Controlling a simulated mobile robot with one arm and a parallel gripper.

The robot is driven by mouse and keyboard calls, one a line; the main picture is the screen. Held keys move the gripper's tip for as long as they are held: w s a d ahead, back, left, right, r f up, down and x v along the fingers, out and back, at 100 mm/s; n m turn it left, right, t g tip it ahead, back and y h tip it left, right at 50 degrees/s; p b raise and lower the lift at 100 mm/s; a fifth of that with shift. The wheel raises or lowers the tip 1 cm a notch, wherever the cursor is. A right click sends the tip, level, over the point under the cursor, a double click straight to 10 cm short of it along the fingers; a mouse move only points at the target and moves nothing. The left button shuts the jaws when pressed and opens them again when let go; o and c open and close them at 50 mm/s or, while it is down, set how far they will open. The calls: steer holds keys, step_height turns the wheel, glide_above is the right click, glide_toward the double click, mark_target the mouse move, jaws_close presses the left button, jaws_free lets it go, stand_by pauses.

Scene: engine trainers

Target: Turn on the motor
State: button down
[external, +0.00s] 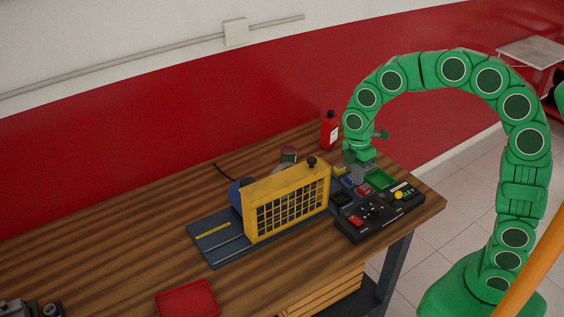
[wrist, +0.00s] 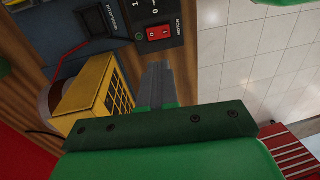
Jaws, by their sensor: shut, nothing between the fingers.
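The black control box (external: 372,221) stands on the wooden table near its front right edge. A red rocker switch sits at its left end (external: 356,221). In the wrist view, a red switch (wrist: 158,34) labelled MOTOR shows on the black panel (wrist: 135,22). A blue rounded body, probably the motor (external: 236,193), is mostly hidden behind the yellow grille guard (external: 290,203). My gripper (external: 361,156) is above the table, behind the control box. In the wrist view its fingers (wrist: 157,72) are together and empty, just below the switch in the picture; height above it cannot be told.
The yellow guard (wrist: 97,92) stands left of my fingers in the wrist view. A green tray (external: 380,180) and small parts lie beside the box. A red bottle (external: 330,131) stands at the back; a red tray (external: 187,299) lies front left. The table's left side is mostly clear.

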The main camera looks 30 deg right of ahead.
mark_target(359, 222)
steer(key=shift+s, duration=0.7)
steer(key=f, duration=0.4)
steer(key=s+f, duration=0.1)
steer(key=f, duration=0.4)
steer(key=s+f, duration=0.1)
steer(key=f, duration=0.4)
steer(key=shift+f, duration=0.1)
steer(key=shift+w, duration=0.1)
steer(key=shift+w+r, duration=0.2)
steer(key=shift+w, duration=0.45)
